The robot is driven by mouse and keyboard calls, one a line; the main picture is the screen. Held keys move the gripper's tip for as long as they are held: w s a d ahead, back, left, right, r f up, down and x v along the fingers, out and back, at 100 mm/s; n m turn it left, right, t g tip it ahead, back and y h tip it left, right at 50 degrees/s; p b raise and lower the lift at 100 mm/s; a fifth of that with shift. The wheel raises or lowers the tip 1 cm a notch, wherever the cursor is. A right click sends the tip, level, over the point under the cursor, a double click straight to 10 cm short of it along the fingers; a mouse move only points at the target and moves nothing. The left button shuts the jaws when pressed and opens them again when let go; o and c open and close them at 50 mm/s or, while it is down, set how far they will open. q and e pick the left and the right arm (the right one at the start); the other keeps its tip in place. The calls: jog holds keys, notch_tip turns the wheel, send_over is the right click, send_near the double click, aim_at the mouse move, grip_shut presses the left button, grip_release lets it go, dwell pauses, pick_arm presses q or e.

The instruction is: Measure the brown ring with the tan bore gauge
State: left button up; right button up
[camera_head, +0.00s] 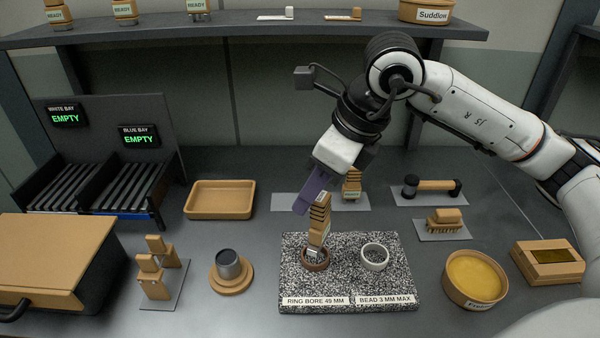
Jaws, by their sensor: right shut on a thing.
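The brown ring (305,264) lies on the left half of a black-and-white speckled plate (395,290) marked "RING BORE 49 MM" and "BEAD 3 MM MAX". My right gripper (311,203), with purple fingers, is shut on the tan bore gauge (319,226). The gauge is nearly upright, and its grey lower end reaches down at the ring's opening. I cannot tell how deep it sits or whether it touches the ring wall. A white ring (375,257) lies to the right on the same plate. My left gripper is not in view.
A similar tan tool (351,186) stands behind. A tan tray (220,199), a grey cup on a tan disc (231,274) and tan blocks (153,270) are left. A brush (445,220), yellow-filled bowl (474,278) and tan box (547,262) are right. Both bays read "EMPTY".

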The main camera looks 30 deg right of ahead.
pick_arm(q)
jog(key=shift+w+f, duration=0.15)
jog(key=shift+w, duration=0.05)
pick_arm(e)
jog(key=shift+w+d+r+m+h, duration=0.35)
jog(key=shift+w+r+m, duration=0.2)
jog(key=shift+m, duration=0.55)
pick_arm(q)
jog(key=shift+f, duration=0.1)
pick_arm(e)
jog(key=shift+f, duration=0.1)
